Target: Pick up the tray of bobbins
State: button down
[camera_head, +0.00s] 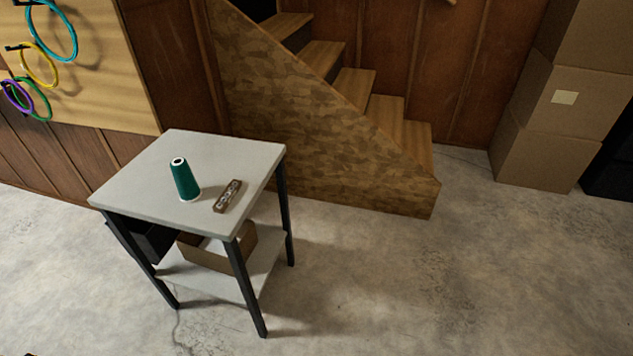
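A small brown tray (228,196) with several pale bobbins in it lies on top of a grey table (140,180) with dark legs. It sits near the table's right front side, at a slant. A teal thread cone (185,180) stands upright just left of the tray, with a small gap between them. My gripper is not in view.
The table's lower shelf holds an open cardboard box (241,248) and a dark item. Wooden stairs (330,125) rise behind the table. Stacked cartons (548,125) stand at the right. Colored hoops (52,30) hang at upper left. The concrete floor (420,285) front right is clear.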

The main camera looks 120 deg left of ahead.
aim_at(222, 204)
jog(key=u, duration=4.05)
jog(key=k, duration=0.9)
jog(key=i, duration=0.8)
jog(key=z, duration=0.05)
